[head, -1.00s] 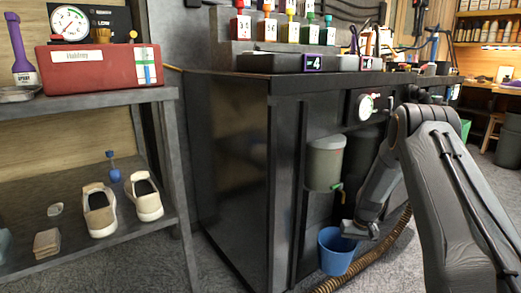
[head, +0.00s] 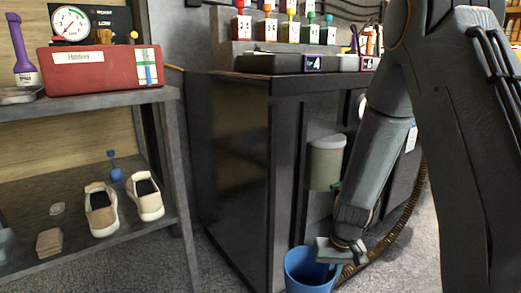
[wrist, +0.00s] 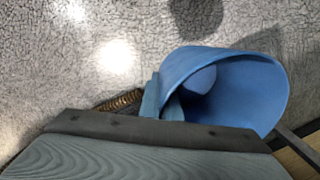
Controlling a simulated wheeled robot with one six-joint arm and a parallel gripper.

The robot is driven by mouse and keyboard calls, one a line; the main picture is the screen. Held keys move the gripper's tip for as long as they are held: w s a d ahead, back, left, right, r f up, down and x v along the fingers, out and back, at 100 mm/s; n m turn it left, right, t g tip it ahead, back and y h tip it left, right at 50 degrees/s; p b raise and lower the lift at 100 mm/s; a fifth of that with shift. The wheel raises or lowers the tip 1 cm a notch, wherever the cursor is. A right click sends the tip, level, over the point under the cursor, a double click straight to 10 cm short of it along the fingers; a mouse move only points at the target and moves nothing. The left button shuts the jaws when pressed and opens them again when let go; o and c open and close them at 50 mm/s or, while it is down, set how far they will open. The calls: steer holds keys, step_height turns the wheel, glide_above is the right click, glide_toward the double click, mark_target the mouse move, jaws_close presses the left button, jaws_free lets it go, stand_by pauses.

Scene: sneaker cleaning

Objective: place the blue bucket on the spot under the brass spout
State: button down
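The blue bucket (head: 308,272) is low in front of the dark cabinet in the head view, its bottom cut off by the frame edge. My gripper (head: 338,252) is at its right rim. In the wrist view the gripper fingers (wrist: 165,102) are closed on the rim of the bucket (wrist: 262,90), whose mouth faces right. I cannot tell if its base touches the floor. A grey-green tank (head: 326,164) with a pale lid hangs on the cabinet front, above and slightly right of the bucket. The spout at its lower right is mostly hidden by my arm.
A ribbed brown hose (head: 400,225) lies on the floor right of the bucket. The cabinet (head: 232,165) stands close on the left. A shelf (head: 150,215) with beige shoes is further left. Grey floor (head: 218,270) is clear between them.

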steer(key=s+r+p, duration=0.3)
steer(key=r+p, duration=0.7)
steer(key=p, duration=0.1)
steer(key=s+r+p, duration=0.3)
steer(key=r+p, duration=0.7)
steer(key=p, duration=0.1)
steer(key=s+r+p, duration=0.4)
steer(key=r+p, duration=0.6)
steer(key=p, duration=0.1)
steer(key=shift+r+p, duration=0.15)
steer(key=shift+p, duration=0.15)
steer(key=shift+d, duration=0.15)
